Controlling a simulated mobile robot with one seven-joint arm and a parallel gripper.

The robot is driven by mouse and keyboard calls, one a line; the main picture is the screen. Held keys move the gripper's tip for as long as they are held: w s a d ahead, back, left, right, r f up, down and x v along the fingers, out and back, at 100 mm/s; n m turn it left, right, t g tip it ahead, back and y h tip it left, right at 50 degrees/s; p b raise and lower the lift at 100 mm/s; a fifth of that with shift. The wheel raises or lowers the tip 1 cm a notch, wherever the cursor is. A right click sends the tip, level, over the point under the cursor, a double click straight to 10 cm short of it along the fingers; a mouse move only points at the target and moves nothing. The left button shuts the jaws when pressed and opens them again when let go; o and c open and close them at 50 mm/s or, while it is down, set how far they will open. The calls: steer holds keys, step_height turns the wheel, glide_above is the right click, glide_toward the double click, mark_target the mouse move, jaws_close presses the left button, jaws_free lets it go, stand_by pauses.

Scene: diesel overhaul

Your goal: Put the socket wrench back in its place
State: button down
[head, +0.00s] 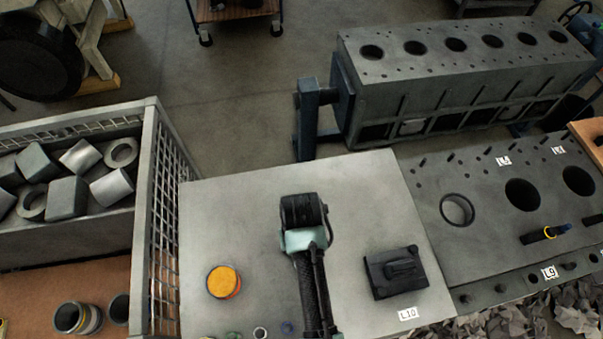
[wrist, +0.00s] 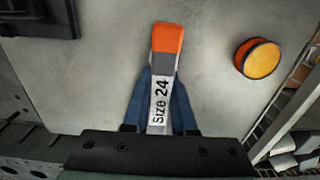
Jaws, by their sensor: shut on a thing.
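The socket wrench (wrist: 163,62) shows in the wrist view as a bar with an orange end, a grey band and a white label reading "Size 24". My gripper (wrist: 162,85) has its two blue fingers shut on either side of this bar, above the grey tabletop. The far part of the tool is hidden behind the dark gripper body. In the head view my arm hides the fingers and the wrench. A black block with a raised shape (head: 397,272) lies on the table right of my arm, beside a label L10. I cannot tell which place belongs to the wrench.
An orange-topped round tin (head: 223,282) stands on the table (head: 350,195) left of my arm. A mesh crate (head: 148,200) with metal cylinders borders the left side. A grey plate with large holes (head: 480,190) adjoins on the right. An engine block (head: 460,75) stands behind.

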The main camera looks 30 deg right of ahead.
steer(key=shift+f, duration=0.1)
stand_by(0.3)
steer(key=shift+f+b, duration=0.85)
steer(key=shift+f, duration=0.25)
steer(key=shift+c, duration=0.5)
jaws_free()
steer(key=shift+r+p, duration=1)
steer(key=shift+r, duration=3.5)
